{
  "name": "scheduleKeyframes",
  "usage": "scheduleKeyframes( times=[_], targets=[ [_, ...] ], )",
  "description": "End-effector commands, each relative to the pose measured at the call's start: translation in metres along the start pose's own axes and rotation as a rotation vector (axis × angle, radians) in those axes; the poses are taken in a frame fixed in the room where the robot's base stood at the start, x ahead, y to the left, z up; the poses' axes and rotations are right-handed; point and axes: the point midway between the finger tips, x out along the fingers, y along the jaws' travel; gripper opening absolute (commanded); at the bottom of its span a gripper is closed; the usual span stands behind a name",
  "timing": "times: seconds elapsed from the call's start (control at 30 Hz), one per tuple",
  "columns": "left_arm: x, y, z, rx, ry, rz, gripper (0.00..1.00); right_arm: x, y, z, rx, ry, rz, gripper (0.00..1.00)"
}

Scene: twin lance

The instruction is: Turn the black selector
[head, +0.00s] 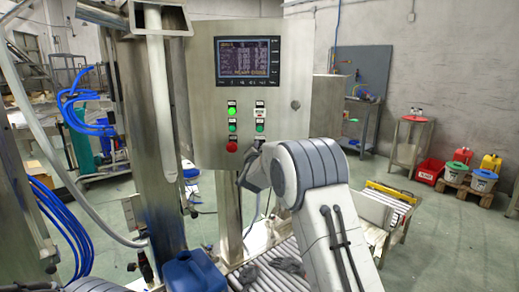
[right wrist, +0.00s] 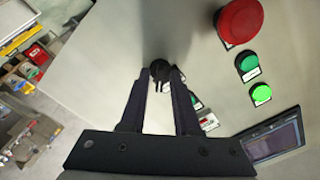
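The black selector (right wrist: 160,71) is a small dark knob on the steel control panel. In the right wrist view it sits between the tips of my right gripper (right wrist: 161,78), and the fingers appear to close on it from both sides. In the head view my right gripper (head: 251,166) reaches up to the lower part of the control panel (head: 209,152), just under the buttons, and the selector is small there and hard to tell from the fingers. My left gripper is not in view.
A red button (head: 232,147), green buttons (head: 233,112) and a screen (head: 248,62) are on the panel. The red button also shows close by in the right wrist view (right wrist: 240,22). A blue canister (head: 190,272) and roller conveyor (head: 270,275) are below.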

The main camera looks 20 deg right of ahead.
Motion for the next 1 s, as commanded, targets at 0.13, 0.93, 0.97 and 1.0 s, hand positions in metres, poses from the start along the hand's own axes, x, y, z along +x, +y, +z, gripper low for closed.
scheduleKeyframes(
  times=[0.13,0.93,0.97,1.0],
  targets=[
    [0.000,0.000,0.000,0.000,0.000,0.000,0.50,0.000,0.000,0.000,0.000,0.000,0.000,0.00],
    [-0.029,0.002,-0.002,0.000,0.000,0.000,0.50,0.000,-0.002,-0.001,-0.461,-0.002,0.003,0.00],
    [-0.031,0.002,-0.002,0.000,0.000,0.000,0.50,0.000,-0.002,-0.001,-0.490,-0.002,0.003,0.00],
    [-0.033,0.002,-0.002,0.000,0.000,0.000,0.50,0.000,-0.002,-0.001,-0.528,-0.001,0.003,0.00]
  ],
)
